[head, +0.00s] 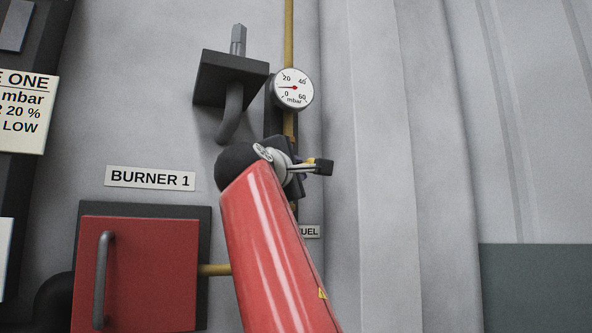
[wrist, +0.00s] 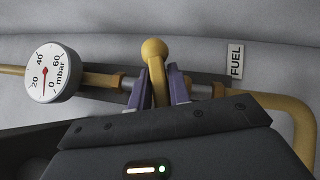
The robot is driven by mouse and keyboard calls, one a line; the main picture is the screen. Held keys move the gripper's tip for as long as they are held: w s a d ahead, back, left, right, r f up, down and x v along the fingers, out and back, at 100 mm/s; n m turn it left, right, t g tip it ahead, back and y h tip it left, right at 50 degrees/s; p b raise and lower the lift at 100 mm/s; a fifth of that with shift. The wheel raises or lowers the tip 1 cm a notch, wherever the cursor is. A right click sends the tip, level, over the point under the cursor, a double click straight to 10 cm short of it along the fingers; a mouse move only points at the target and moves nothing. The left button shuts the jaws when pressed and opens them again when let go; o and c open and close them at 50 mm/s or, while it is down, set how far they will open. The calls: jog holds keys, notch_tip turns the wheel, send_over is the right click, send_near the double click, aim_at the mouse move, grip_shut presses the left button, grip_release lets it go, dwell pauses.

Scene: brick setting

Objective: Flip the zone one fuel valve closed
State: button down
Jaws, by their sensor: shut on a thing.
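The fuel valve's yellow lever, with a round knob (wrist: 155,50) at its end, shows in the wrist view. It stands across the line of the pipe in that picture. My gripper (wrist: 158,86) is shut on the lever, with one purple finger on each side below the knob. The FUEL label (wrist: 235,61) is on the wall just right of it. In the head view my red arm and dark wrist cover most of the valve, and the FUEL label (head: 310,231) is partly hidden.
A round mbar gauge (head: 292,88) sits on the pipe above my wrist; it also shows in the wrist view (wrist: 52,73). A dark bracket (head: 230,78) is up-left. A red burner door (head: 150,270) is lower left, under the BURNER 1 label (head: 150,178). The grey wall at right is clear.

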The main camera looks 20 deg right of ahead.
dwell(0.6)
jog(key=c, duration=1.4)
grip_release()
jog(key=b+v, duration=0.3)
jog(key=v, duration=0.4)
jog(key=shift+s+a, duration=0.25)
jog(key=shift+s, duration=0.05)
